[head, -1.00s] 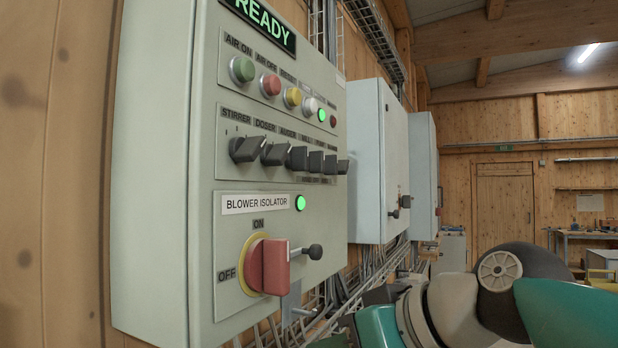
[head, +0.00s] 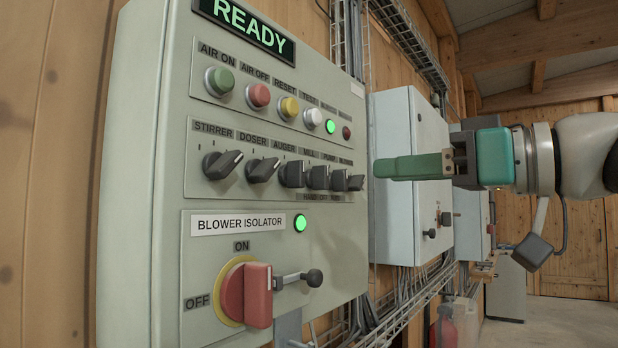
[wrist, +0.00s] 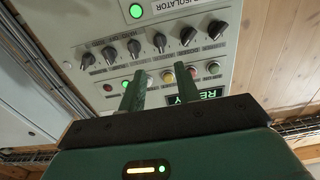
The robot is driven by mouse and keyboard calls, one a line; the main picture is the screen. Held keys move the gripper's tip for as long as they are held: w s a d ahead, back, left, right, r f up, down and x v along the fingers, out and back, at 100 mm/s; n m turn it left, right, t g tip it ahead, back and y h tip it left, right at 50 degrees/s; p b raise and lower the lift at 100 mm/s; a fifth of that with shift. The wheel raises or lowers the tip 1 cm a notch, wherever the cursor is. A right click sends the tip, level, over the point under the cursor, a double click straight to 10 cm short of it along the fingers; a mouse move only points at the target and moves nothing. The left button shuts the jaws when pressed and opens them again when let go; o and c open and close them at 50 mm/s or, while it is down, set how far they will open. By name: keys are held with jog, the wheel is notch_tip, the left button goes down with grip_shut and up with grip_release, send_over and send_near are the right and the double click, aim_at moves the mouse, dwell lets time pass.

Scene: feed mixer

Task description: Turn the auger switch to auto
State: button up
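The auger switch (head: 292,174) is a black knob, third from the left in the row of selector switches, under an AUGER label. It also shows in the wrist view (wrist: 160,42), upside down, beyond the gap between my fingertips. I cannot read which position it points to. My gripper (head: 380,168) has green fingers and is held in front of the panel, to the right of the switch row in the head view. In the wrist view its two fingers (wrist: 163,72) stand apart with nothing between them. They do not appear to touch the panel.
The grey panel also carries the stirrer (head: 222,164) and doser (head: 263,170) knobs, several push buttons (head: 258,96), a READY display (head: 243,22) and a red blower isolator handle (head: 257,295). A black-knobbed lever (head: 313,278) sticks out below. Another cabinet (head: 395,180) stands behind my gripper.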

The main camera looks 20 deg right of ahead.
aim_at(303, 178)
jog(key=x, duration=1.3)
jog(key=shift+w+a+f, duration=0.1)
jog(key=shift+w+a, duration=0.05)
jog(key=shift+w, duration=0.1)
grip_shut()
